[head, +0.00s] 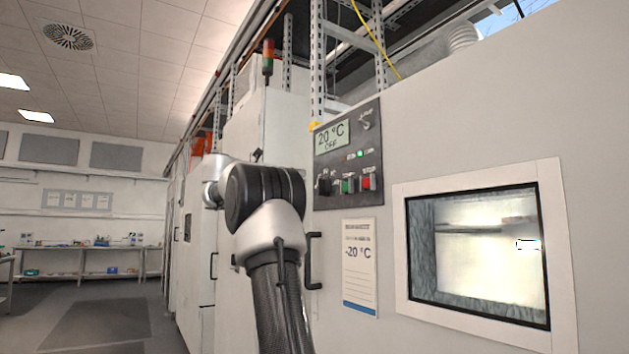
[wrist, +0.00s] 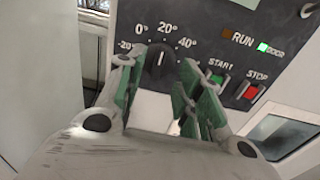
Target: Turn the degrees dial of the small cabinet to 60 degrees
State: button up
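The degrees dial (wrist: 160,58) is a black knob on the dark control panel (wrist: 205,25), with marks for -20, 0, 20 and 40 degrees showing. Its pointer looks turned roughly up, near the 20 mark. The 60 mark is not visible, probably behind my right finger. My gripper (wrist: 157,72) is open, one finger on each side of the dial in the picture. I cannot tell whether they touch it. My arm hides the gripper in the head view.
Green START (wrist: 216,80) and red STOP (wrist: 251,92) buttons lie just right of my fingers. The DOOR lamp is lit green. In the head view, a black door handle (head: 314,262) and a -20 °C label sheet (head: 360,268) are below the panel, with a window (head: 480,255) to the right.

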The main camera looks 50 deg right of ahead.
aim_at(322, 187)
jog(key=x, duration=0.7)
jog(key=shift+s+d+r, duration=0.25)
jog(key=shift+r, duration=0.05)
grip_shut()
